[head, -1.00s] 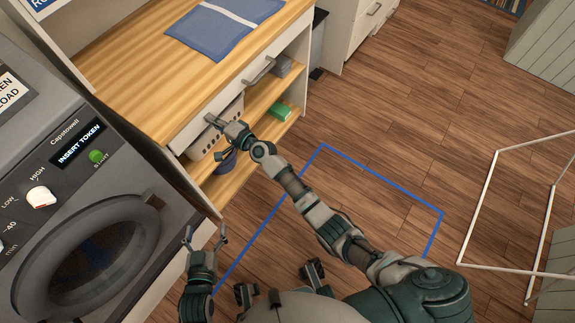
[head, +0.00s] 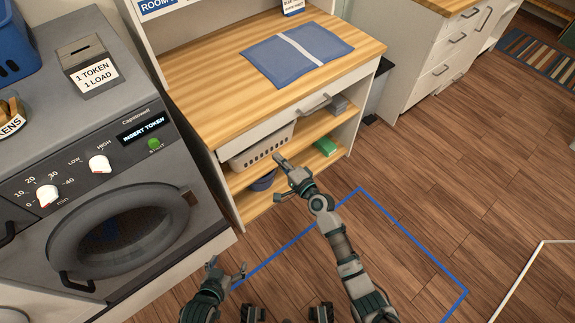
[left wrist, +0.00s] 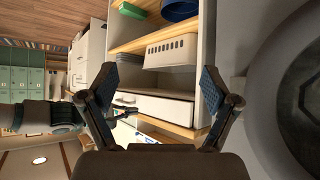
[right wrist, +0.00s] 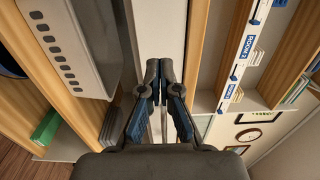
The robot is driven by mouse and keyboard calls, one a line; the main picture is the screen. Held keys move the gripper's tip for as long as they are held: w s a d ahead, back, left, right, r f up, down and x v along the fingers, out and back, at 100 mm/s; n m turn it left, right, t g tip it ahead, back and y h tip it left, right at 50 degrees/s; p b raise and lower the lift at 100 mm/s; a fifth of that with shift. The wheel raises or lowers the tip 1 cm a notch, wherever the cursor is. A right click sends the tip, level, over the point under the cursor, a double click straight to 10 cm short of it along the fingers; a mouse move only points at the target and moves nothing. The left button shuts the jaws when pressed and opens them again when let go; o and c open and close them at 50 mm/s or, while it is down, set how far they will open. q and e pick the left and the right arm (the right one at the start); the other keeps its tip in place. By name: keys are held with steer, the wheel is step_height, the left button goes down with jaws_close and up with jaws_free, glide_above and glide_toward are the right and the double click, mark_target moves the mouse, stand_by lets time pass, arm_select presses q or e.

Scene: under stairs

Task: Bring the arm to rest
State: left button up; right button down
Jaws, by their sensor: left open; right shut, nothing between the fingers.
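My left gripper (head: 226,272) is low in the head view, in front of the washing machine's lower right corner. Its fingers are spread with nothing between them, and in the left wrist view (left wrist: 157,85) they frame the shelf unit. My right arm reaches forward, and its gripper (head: 279,160) appears in front of the white basket on the shelf. In the right wrist view its fingertips (right wrist: 160,75) are together and empty. I cannot tell how far they are from the unit.
The washing machine (head: 110,235) stands at left. The wooden-topped unit (head: 215,95) has a drawer handle (head: 315,103), a white basket (head: 262,148) and a green item (head: 326,146). A blue floor outline (head: 410,237) lies at right on clear floor.

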steer(key=s+d+f+n+g+h+p, duration=0.3)
steer(key=s+d+f, duration=0.2)
steer(key=s+f, duration=0.45)
steer(key=s+d+f+n+g+h+p, duration=0.2)
steer(key=s+d+f+n+g+p, duration=0.15)
steer(key=s+f, duration=0.65)
arm_select(q)
steer(key=s+a+f+g+y+p, duration=0.1)
steer(key=s+a+f+g+p, duration=0.1)
steer(key=s+f+g, duration=0.2)
steer(key=s+a+f+g+p, duration=0.2)
steer(key=s+f+g, duration=0.2)
steer(key=s+f, duration=0.7)
step_height(320, 180, down, 8)
steer(key=shift+s+a+f+y, duration=0.1)
steer(key=shift+s+a+y, duration=0.1)
steer(key=shift+a+y, duration=0.15)
arm_select(e)
steer(key=s+d+f+n+g+h, duration=0.2)
steer(key=s+d+f, duration=0.2)
steer(key=s, duration=0.5)
steer(key=s+d+f+n+g+h, duration=0.2)
steer(key=s+d+f, duration=0.2)
steer(key=s, duration=0.5)
steer(key=s+d+f+n+g+h, duration=0.2)
steer(key=s+d+f, duration=0.3)
steer(key=s, duration=0.4)
steer(key=shift+s+d, duration=0.2)
steer(key=shift+d, duration=0.4)
